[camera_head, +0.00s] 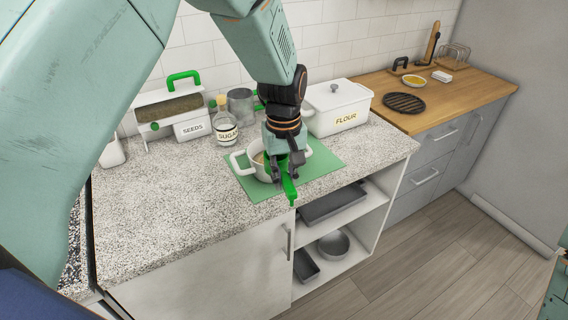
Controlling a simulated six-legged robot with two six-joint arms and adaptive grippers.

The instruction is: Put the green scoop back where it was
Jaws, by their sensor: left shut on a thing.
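The green scoop (289,189) is held by my left gripper (284,172), which is shut on it. The scoop's lower end points down towards the counter's front edge. My left gripper is over the white pot (238,162) with two handles, and hides part of it. The pot stands on a green mat (322,162). I cannot tell whether the scoop touches the pot or the mat. My right gripper is not in the picture.
Behind are a seeds bin (190,128) with a green handle, a sugar bottle (226,127), a metal mug (240,103) and a white flour box (338,112). The speckled counter (165,200) is clear at front left. Open shelves hold metal pans.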

